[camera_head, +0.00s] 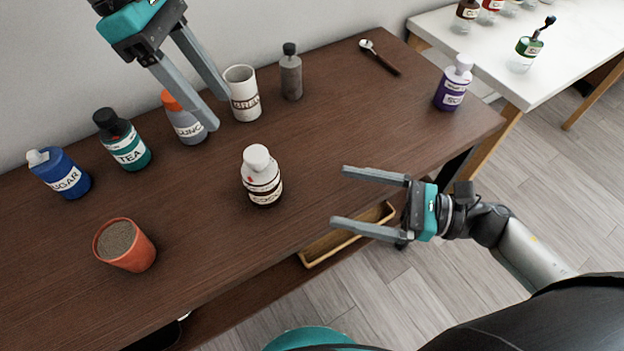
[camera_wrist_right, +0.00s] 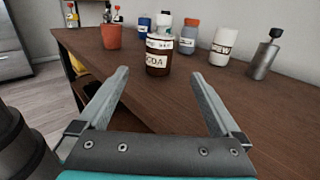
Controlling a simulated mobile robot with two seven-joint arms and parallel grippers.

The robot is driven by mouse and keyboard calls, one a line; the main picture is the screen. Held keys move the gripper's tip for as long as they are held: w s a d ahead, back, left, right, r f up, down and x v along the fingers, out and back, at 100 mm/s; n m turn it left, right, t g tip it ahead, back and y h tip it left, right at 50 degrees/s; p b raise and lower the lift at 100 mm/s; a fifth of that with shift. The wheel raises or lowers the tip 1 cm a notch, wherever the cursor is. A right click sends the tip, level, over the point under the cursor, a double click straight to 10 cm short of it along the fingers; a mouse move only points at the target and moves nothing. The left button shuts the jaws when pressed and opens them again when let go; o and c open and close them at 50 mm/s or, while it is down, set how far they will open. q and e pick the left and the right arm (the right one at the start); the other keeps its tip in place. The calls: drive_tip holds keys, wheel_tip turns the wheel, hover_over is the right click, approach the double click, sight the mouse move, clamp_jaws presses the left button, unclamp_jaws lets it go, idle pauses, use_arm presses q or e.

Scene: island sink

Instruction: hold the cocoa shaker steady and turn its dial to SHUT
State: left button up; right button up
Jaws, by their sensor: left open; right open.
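The cocoa shaker (camera_head: 263,181) stands upright near the middle of the brown table, a brown and white container with a white top and a small red mark near the top. The dial's setting is too small to read. In the right wrist view the cocoa shaker (camera_wrist_right: 158,56) appears ahead, between the fingers. My left gripper (camera_head: 220,110) is open and empty above the back of the table, near the grey bottle with the orange top. My right gripper (camera_head: 344,197) is open and empty over the table's front edge, to the right of the shaker, its fingers pointing towards it.
On the brown table (camera_head: 330,130) stand a sugar bottle (camera_head: 62,175), tea bottle (camera_head: 125,145), orange-topped bottle (camera_head: 184,124), white BREW cup (camera_head: 243,94), grey bottle (camera_head: 291,78), purple bottle (camera_head: 453,88) and terracotta pot (camera_head: 133,250). A spoon (camera_head: 380,57) lies at the back. Space around the shaker is clear.

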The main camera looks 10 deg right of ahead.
sight(255, 153)
drive_tip(key=x, duration=1.5)
drive_tip(key=shift+a, duration=0.15)
drive_tip(key=c, duration=1.5)
drive_tip(key=shift+o, duration=0.2)
idle(0.3)
use_arm(q)
drive_tip(key=shift+o, duration=1.4)
drive_tip(key=shift+d+r, duration=0.1)
drive_tip(key=shift+d, duration=0.05)
drive_tip(key=shift+o, duration=0.6)
drive_tip(key=shift+s+d+r+m+y, duration=0.15)
drive_tip(key=shift+d+m+y, duration=0.15)
drive_tip(key=d+f+y, duration=0.1)
drive_tip(key=f, duration=0.2)
drive_tip(key=d+f+m+t+y, duration=0.1)
drive_tip(key=f, duration=0.2)
drive_tip(key=s+d+f+m+y, duration=0.1)
drive_tip(key=f, duration=0.2)
drive_tip(key=shift+f, duration=0.35)
